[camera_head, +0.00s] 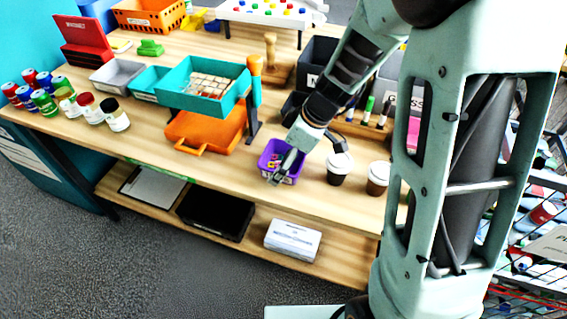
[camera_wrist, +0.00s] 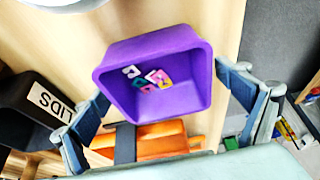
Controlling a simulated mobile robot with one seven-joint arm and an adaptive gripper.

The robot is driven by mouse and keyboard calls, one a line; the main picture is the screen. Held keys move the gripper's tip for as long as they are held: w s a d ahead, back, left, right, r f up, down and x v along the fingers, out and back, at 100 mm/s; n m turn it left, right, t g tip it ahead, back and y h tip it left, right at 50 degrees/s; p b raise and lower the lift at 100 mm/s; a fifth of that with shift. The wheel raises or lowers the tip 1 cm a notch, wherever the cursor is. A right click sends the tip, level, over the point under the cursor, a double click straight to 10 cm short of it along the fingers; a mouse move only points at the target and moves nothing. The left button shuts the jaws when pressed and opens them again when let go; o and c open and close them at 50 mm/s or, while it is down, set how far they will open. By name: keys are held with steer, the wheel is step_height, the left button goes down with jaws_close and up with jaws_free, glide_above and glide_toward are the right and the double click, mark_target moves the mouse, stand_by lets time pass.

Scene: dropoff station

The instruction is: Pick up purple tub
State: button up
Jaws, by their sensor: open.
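The purple tub (camera_head: 268,158) stands on the wooden bench near its front edge and holds several small coloured pieces. In the wrist view the purple tub (camera_wrist: 190,62) is upright and its open top faces me. My gripper (camera_head: 287,166) is over the tub in the head view and covers part of it. In the wrist view my gripper (camera_wrist: 165,112) is open, with one finger to the left of the tub and one to the right. I see no finger clearly touching the tub, and the tub's far base is hidden.
Two lidded cups (camera_head: 339,168) stand just right of the tub. A black bin marked LIDS (camera_wrist: 30,100) is close by the left finger. The bench's front edge is near.

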steer(key=c, duration=1.3)
steer(key=shift+r, duration=0.1)
